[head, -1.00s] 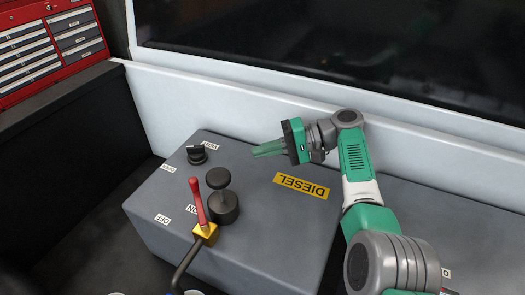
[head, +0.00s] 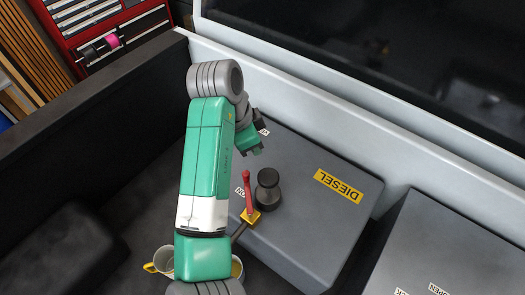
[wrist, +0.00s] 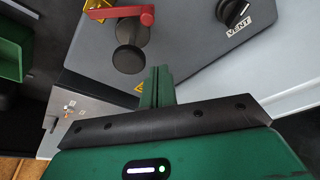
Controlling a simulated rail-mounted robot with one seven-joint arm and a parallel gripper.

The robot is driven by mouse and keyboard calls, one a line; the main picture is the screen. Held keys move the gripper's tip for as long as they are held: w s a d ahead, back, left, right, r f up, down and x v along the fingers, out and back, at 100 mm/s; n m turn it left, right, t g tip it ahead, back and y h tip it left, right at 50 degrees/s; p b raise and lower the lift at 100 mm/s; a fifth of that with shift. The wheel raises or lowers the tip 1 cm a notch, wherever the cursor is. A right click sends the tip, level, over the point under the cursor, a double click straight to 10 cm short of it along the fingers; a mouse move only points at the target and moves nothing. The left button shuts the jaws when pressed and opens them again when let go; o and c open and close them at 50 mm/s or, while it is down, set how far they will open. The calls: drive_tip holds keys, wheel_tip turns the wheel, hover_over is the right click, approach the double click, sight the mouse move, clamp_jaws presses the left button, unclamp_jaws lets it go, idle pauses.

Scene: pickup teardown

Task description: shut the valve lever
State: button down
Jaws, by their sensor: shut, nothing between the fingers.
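The valve has a red lever (head: 248,190) on a yellow body (head: 251,217) at the edge of the grey tank. In the head view the lever points up the picture, beside an upside-down ON label (head: 240,191). The red lever (wrist: 122,14) also shows at the top of the wrist view, next to a dark round knob. My gripper (wrist: 157,86) is shut and empty, with its fingers apart from the lever. In the head view my gripper (head: 248,143) is beyond the lever, partly hidden by my arm, which also covers the tank's left side.
A black filler cap (head: 267,191) stands close to the lever's right. A VENT knob (wrist: 233,12) is on the tank top. A pipe leads from the valve toward mugs (head: 160,261). The tank top around the DIESEL label (head: 338,187) is clear; a second grey box (head: 430,245) stands right.

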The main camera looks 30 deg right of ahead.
sight(248, 193)
drive_tip(key=shift+s+r+m, duration=0.3)
drive_tip(key=shift+s, duration=0.05)
wheel_tip(248, 193, down, 9)
drive_tip(key=p, duration=0.3)
drive_tip(key=shift+a, duration=0.45)
drive_tip(key=shift+w+f, duration=0.15)
drive_tip(key=shift+w, duration=0.05)
